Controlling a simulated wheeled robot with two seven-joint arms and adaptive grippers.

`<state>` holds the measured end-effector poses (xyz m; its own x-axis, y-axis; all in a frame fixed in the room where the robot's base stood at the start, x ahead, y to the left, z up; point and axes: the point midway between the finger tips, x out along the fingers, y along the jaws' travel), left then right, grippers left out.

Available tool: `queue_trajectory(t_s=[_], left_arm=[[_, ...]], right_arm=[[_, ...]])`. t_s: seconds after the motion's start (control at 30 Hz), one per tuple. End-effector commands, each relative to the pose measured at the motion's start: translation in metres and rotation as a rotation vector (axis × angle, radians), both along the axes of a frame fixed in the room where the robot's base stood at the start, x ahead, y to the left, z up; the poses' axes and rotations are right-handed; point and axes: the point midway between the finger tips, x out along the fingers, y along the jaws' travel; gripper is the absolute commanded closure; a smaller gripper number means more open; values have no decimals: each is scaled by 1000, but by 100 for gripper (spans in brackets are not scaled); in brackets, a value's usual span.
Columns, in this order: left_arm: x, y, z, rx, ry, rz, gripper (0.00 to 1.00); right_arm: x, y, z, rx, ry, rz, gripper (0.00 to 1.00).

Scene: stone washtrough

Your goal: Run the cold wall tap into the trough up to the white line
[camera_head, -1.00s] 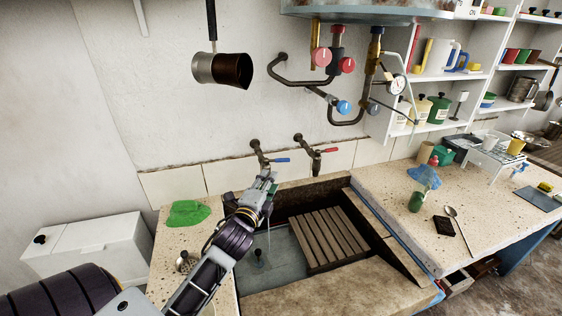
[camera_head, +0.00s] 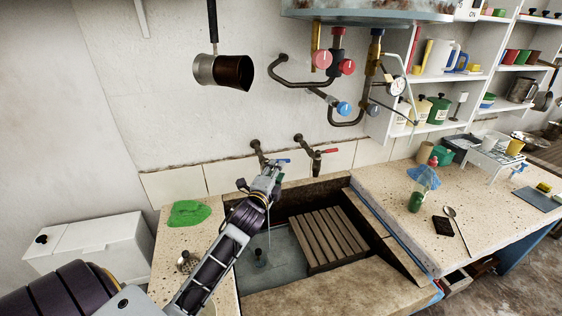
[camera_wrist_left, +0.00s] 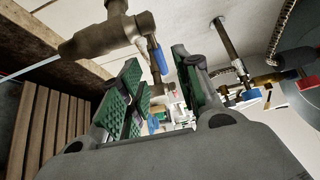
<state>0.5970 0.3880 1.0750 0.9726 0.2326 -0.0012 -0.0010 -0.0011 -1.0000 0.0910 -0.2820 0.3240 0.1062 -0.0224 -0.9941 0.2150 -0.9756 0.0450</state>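The cold wall tap with its blue lever (camera_head: 285,161) is on the wall above the trough (camera_head: 285,298). My left gripper (camera_head: 274,170) is at this tap, partly covering it. In the left wrist view the green-padded fingers are open, with a gap between them. The brass tap body (camera_wrist_left: 105,36) is just ahead, and its blue lever (camera_wrist_left: 158,58) shows near the gap; contact cannot be told. A thin pale stream (camera_wrist_left: 28,69) leaves the spout. Grey-blue water (camera_head: 285,262) covers the trough floor around a dark plug (camera_head: 260,258). I cannot make out the white line. My right gripper is not in view.
A red-lever tap (camera_head: 328,151) is to the right of the cold one. A slatted wooden board (camera_head: 325,238) covers the trough's right part. A green cloth (camera_head: 188,213) lies on the left ledge.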

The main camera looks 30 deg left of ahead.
Motion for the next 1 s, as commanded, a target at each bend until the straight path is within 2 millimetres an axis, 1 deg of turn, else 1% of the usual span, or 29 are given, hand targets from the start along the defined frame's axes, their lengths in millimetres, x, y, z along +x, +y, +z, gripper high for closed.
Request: queue_trajectory(t_s=[0.17,0.4,0.6,0.8,1.0], left_arm=[[15,4,1,1,-1,0,67],[34,8,1,0,0,1,67],[50,12,0,0,0,1,67],[62,15,1,0,-1,0,67],[66,16,0,1,0,0,67]], right_arm=[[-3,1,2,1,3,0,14],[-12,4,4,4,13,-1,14],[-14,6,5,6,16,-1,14],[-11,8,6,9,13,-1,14],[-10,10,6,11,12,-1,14]])
